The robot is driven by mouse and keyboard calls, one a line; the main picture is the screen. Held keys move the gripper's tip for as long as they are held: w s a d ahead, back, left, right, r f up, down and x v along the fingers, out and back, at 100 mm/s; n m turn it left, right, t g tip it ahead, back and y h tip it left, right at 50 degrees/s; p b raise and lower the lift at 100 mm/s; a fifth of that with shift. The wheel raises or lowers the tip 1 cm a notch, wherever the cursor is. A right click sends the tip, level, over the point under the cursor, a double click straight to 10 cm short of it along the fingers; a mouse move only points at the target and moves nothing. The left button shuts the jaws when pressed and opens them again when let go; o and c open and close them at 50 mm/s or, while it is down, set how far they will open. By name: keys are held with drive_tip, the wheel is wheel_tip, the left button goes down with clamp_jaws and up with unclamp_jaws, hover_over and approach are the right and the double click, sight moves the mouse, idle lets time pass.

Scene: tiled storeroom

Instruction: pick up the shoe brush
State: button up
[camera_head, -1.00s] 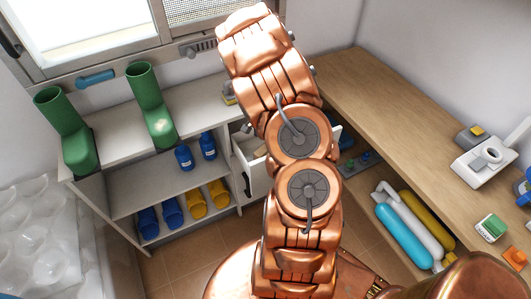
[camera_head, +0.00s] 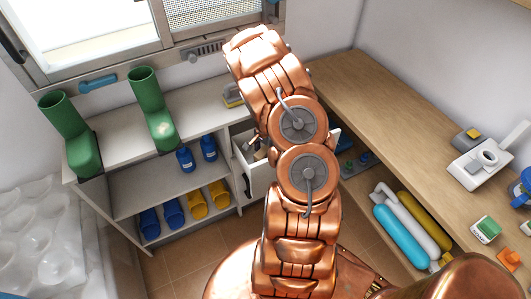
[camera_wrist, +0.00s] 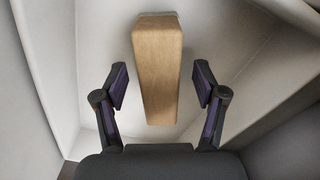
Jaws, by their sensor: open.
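The shoe brush (camera_wrist: 157,70) shows in the wrist view as a long tan wooden block, its bristles not visible. It lies inside a white open drawer (camera_wrist: 225,45). My gripper (camera_wrist: 161,84) is open, with one dark finger on each side of the brush's near half. There are gaps between the fingers and the wood, so nothing is held. In the head view the drawer (camera_head: 261,182) stands out from the shelf unit, and my arm hides much of its inside and most of my gripper.
The drawer's white walls are close around my gripper. A wooden counter (camera_head: 390,105) runs along the right, with gas cylinders (camera_head: 412,222) under it. Green boots (camera_head: 152,108) stand on the white shelf unit (camera_head: 115,155) to the left. Tiled floor (camera_head: 190,262) is clear in front.

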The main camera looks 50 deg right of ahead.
drive_tip(key=shift+f, duration=0.65)
drive_tip(key=shift+c, duration=0.2)
clamp_jaws()
drive_tip(key=shift+r, duration=0.1)
drive_tip(key=shift+r+b, duration=1.15)
drive_tip(key=shift+r, duration=3.75)
